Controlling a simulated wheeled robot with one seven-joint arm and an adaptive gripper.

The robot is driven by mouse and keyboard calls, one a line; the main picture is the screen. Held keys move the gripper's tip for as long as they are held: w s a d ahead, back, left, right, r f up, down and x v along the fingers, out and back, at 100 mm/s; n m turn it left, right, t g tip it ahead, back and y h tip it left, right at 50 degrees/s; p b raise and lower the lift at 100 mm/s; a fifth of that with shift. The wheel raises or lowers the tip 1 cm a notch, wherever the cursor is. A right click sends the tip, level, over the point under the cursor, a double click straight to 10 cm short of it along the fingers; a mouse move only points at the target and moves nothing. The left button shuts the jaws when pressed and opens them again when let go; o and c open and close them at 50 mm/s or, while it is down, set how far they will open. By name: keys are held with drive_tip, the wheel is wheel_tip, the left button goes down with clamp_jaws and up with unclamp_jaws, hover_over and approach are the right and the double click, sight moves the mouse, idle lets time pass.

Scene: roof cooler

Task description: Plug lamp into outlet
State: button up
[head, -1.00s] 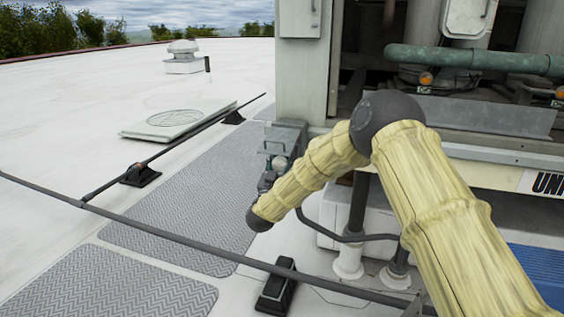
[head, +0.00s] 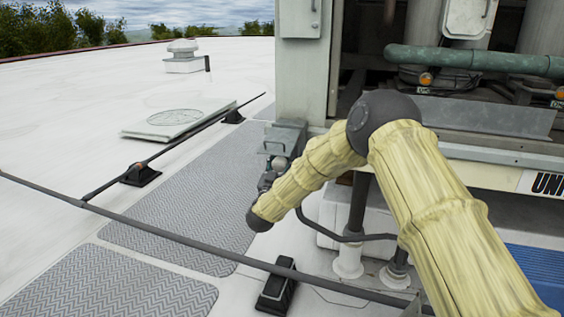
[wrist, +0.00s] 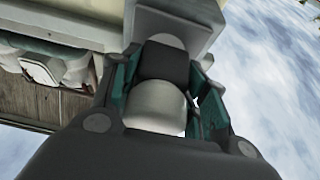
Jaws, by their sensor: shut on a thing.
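My gripper (wrist: 162,84), with teal finger pads, is shut on the lamp (wrist: 157,106), a pale rounded body with a black middle part, in the wrist view. The lamp's far end meets or lies just in front of the grey outlet box (wrist: 176,18); I cannot tell whether it is plugged in. In the head view the outlet box (head: 287,135) is on the cabinet's lower left corner. The lamp (head: 278,163) shows as a small pale patch just below it. My gripper (head: 267,181) is there too, mostly hidden behind my forearm.
The large cooler cabinet (head: 303,75) stands on the right, with a green pipe (head: 470,57) across its opening. A dark conduit (head: 165,239) on black supports crosses the roof in front. Grey walkway mats (head: 180,215) lie on the open white roof at left.

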drive_tip(key=shift+w+d, duration=0.15)
drive_tip(key=shift+w, duration=0.35)
idle(0.5)
drive_tip(key=o, duration=1)
drive_tip(key=shift+f, duration=0.1)
drive_tip(key=v, duration=1.2)
